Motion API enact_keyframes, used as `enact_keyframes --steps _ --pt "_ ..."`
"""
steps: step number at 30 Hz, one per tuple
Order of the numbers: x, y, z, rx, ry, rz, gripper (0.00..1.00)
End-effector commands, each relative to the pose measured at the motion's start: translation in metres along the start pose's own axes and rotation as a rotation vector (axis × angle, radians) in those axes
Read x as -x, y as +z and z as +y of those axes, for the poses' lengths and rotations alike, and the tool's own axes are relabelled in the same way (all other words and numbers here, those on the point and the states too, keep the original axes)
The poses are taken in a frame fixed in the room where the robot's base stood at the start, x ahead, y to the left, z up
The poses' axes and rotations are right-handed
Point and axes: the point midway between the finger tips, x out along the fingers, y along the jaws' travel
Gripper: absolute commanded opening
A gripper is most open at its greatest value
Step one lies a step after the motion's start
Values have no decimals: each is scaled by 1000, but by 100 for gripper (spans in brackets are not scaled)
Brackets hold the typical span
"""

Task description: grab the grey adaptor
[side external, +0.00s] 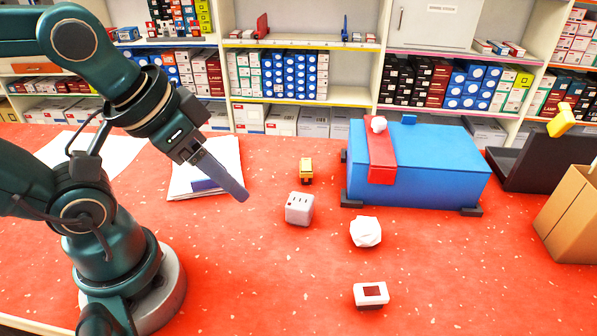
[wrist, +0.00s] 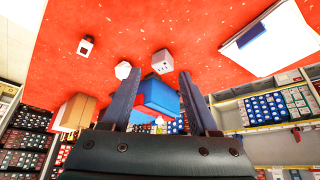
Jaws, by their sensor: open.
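The grey adaptor (side external: 300,208) is a small light block with dark slots on top, standing on the red table in the side view. It also shows in the wrist view (wrist: 162,61), just beyond the gap between the fingertips. My gripper (side external: 241,195) is open and empty, above the table to the left of the adaptor and apart from it. In the wrist view both fingers (wrist: 161,74) are spread, with nothing between their tips.
A yellow toy vehicle (side external: 306,171) stands behind the adaptor. A white crumpled ball (side external: 365,232) lies to its right, a white-and-red device (side external: 371,295) nearer the front. A blue toolbox (side external: 425,165) stands behind right. Papers (side external: 183,184) lie behind my gripper.

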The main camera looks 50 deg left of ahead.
Motion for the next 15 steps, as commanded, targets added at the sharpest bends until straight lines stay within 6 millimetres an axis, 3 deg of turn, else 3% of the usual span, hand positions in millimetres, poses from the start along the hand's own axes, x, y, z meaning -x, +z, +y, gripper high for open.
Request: enact_keyframes --steps 1,2,15 --pt "0 0 0 0 0 0 84" --pt "0 0 0 0 0 0 92" --pt "2 -5 -1 75 -3 17 92"
